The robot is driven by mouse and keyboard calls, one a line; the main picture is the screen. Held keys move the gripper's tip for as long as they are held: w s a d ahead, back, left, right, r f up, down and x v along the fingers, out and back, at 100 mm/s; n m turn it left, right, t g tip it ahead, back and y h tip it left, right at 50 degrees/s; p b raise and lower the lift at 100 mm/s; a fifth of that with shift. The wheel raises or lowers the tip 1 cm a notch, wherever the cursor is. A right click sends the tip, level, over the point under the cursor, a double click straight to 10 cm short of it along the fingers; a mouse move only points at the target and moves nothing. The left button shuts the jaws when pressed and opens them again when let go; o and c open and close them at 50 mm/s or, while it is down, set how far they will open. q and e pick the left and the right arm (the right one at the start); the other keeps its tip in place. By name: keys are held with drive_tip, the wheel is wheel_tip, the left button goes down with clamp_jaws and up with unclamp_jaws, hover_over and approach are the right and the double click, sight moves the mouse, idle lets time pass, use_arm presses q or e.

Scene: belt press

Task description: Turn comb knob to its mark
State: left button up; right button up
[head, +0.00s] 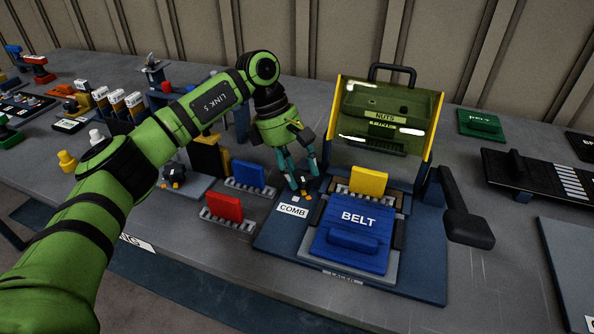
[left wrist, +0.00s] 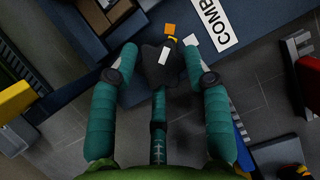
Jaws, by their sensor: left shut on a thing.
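The comb knob (left wrist: 152,66) is dark and lobed, with a white stripe on top, in the left wrist view. The COMB label (left wrist: 221,18) lies beside the knob and also shows in the head view (head: 292,210). My left gripper (head: 298,182) points down over the knob, its teal fingers around it and shut on it. The fingers partly hide the knob in the head view. My right gripper is out of view.
The blue BELT block (head: 352,232) and a yellow comb piece (head: 369,181) sit right of the knob. Behind is a clear guard (head: 385,120) with yellow edges. A black lever (head: 465,210) stands right. Red (head: 224,206) and blue (head: 248,176) pieces stand close left.

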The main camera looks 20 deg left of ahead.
use_arm(q)
drive_tip(key=m, duration=0.1)
drive_tip(key=m+g, duration=0.1)
drive_tip(key=m, duration=0.1)
drive_tip(key=shift+w+d+m+y, duration=0.1)
drive_tip(key=shift+d+m+y, duration=0.15)
drive_tip(key=shift+m+y, duration=0.05)
drive_tip(key=shift+m+g+y, duration=0.4)
drive_tip(key=shift+m+g, duration=0.4)
drive_tip(key=shift+m, duration=0.9)
drive_tip(key=o, duration=1.1)
